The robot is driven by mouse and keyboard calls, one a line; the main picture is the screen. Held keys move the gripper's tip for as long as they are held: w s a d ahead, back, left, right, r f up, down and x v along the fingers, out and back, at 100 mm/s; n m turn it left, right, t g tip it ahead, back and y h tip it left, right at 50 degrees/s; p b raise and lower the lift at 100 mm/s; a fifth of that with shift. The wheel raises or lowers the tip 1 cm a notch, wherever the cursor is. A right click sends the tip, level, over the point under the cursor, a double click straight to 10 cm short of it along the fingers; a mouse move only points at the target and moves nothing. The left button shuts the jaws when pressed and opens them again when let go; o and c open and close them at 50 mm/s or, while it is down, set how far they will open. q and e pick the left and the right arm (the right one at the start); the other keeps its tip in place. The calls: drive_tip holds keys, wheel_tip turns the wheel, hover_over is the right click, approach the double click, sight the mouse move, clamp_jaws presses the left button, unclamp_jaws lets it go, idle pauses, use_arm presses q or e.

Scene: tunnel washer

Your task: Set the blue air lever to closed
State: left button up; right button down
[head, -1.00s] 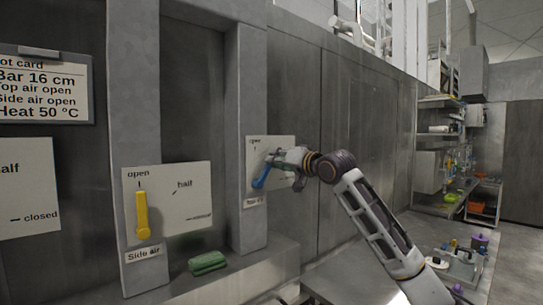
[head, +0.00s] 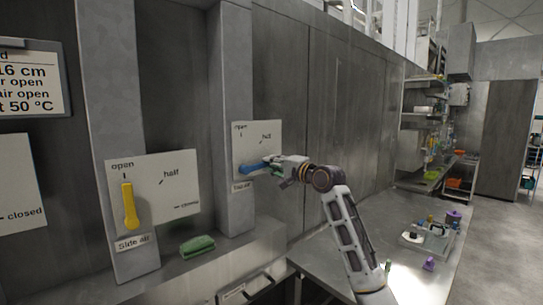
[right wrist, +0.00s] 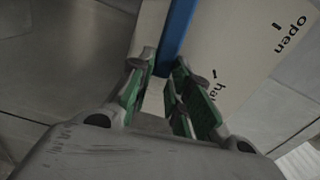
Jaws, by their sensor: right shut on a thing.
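The blue air lever (head: 251,169) is on the white plate (head: 268,131) of the right-hand pillar. It lies nearly level, its handle pointing right and slightly up, below the "half" mark. The closed end of that scale is hidden behind my gripper. My right gripper (head: 279,165) is shut on the handle, coming from the right. In the right wrist view the blue lever (right wrist: 177,32) runs up from between the green-padded fingers (right wrist: 165,90), with "open" and "half" lettering to its right. My left gripper is not in view.
A yellow side air lever (head: 128,206) points up at "open" on the left-hand pillar. A green roll-like object (head: 198,246) lies on the ledge below. A card (head: 35,88) hangs at upper left. A bench (head: 405,262) with small items extends right.

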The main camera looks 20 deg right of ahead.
drive_tip(key=shift+f+m, duration=0.55)
drive_tip(key=shift+m, duration=0.05)
drive_tip(key=c, duration=1.3)
unclamp_jaws()
drive_tip(key=shift+s, duration=0.15)
drive_tip(key=shift+v, duration=5.9)
